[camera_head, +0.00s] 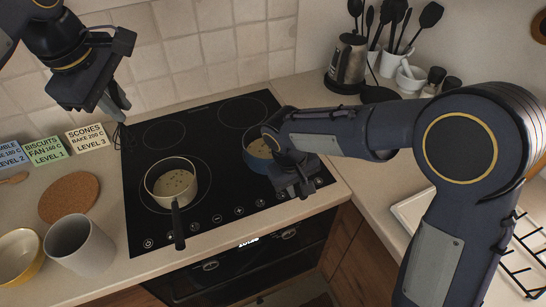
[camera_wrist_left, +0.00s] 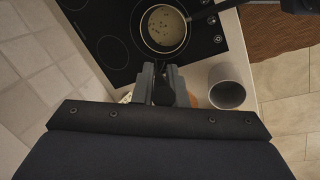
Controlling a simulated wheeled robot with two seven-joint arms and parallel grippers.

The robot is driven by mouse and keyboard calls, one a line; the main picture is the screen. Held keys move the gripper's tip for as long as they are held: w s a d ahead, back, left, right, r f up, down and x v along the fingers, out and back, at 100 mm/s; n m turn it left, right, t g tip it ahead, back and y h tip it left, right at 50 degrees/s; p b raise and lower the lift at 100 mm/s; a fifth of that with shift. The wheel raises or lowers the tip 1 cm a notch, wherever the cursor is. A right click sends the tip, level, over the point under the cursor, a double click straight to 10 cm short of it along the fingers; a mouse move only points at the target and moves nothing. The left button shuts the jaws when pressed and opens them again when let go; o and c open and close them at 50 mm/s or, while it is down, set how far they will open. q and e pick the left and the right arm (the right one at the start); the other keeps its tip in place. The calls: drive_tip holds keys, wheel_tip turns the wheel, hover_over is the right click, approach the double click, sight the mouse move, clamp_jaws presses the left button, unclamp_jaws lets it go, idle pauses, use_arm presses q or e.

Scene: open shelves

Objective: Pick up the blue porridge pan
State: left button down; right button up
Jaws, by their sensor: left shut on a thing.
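My left gripper (camera_head: 119,108) is raised above the hob's left edge, away from the blue pan. It is shut on a thin dark thing (camera_head: 119,137), perhaps a whisk; in the left wrist view the fingers (camera_wrist_left: 163,84) hold something dark.
A cream-rimmed pan (camera_head: 168,183) with a black handle stands front left on the hob (camera_head: 150,134). A grey mug (camera_head: 79,246), yellow bowl (camera_head: 18,257), cork mat (camera_head: 69,197) and recipe cards (camera_head: 45,150) are left. A kettle (camera_head: 347,64) and utensils stand at the back right.

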clamp_jaws()
drive_tip(key=shift+r, duration=0.15)
